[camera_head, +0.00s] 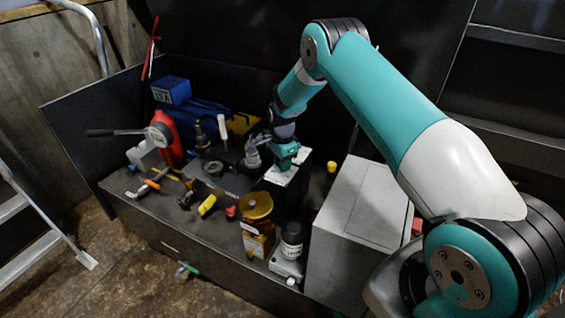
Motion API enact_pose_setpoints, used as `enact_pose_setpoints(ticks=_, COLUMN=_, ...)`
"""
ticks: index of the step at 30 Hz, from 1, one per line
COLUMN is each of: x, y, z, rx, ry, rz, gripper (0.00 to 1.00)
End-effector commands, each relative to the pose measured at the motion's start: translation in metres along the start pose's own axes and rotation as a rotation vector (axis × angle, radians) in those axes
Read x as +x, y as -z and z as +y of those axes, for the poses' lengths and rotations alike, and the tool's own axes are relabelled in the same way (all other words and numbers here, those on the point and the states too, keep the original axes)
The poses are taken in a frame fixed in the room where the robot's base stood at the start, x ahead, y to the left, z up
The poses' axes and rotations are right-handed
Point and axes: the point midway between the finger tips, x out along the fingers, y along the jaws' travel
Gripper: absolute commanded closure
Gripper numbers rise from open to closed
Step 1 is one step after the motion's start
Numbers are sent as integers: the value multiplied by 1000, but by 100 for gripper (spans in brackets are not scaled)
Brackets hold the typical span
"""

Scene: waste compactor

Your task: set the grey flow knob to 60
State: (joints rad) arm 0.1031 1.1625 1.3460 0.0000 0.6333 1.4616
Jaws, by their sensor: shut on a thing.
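My arm reaches in from the right over a cluttered dark bench. My gripper (284,163) is at the bench's middle, just above a small white plate (279,179). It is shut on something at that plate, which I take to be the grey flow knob. The knob itself is hidden by the gripper, and its pointer and scale marks cannot be read from here. A grey metal fitting (253,153) stands just left of the gripper.
A large grey box (361,205) stands right of the gripper. In front are a brass-coloured round part (256,206) and a dark jar (292,238). A red machine with a lever (166,140), a blue case (200,115) and several hand tools crowd the left side.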

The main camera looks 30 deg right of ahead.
Motion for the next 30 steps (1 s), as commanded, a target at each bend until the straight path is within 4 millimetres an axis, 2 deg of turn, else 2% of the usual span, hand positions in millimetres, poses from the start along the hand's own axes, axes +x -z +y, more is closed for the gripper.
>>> enact_pose_setpoints(ticks=8, x=0, y=0, z=0, rx=-204, ry=1, rz=0, gripper=94)
enact_pose_setpoints(ticks=30, x=0, y=0, z=-1, rx=-906, ry=2, rz=1, gripper=94)
